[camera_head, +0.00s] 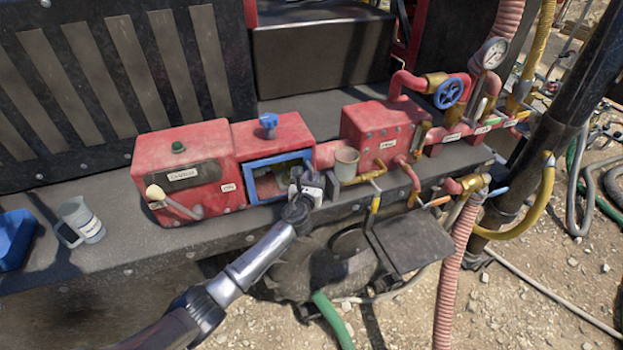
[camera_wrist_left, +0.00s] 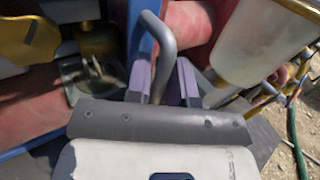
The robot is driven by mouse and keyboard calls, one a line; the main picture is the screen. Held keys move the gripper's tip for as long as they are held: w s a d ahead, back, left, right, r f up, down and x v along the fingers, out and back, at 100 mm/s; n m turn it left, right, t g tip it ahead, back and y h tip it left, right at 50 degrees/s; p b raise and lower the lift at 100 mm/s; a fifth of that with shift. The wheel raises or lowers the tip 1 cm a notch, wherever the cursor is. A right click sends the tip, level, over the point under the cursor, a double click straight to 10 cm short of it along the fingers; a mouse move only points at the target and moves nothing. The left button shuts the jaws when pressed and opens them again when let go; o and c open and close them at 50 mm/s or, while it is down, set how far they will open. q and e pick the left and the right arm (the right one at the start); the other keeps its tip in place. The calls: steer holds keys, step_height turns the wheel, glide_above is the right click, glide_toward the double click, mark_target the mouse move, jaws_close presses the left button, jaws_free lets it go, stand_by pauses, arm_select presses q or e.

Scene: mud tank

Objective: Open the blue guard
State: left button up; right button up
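The blue guard (camera_head: 250,188) is a blue rectangular frame around an opening in the front of the red box. Its blue edge (camera_wrist_left: 142,42) also shows at the top of the left wrist view. A bent grey handle (camera_wrist_left: 163,42) stands beside that edge and runs down between the purple fingers of my left gripper (camera_wrist_left: 162,80). I cannot tell whether the fingers press on the handle or only sit around it. In the head view my left gripper (camera_head: 308,188) is at the guard's right side and hides part of it. My right gripper is not in view.
A blue knob (camera_head: 268,121) tops the red box. A beige cup (camera_head: 346,163) stands just right of the guard; pipes and a blue valve wheel (camera_head: 448,93) are farther right.

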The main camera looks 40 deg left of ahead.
arm_select(q)
jaws_close()
stand_by(0.4)
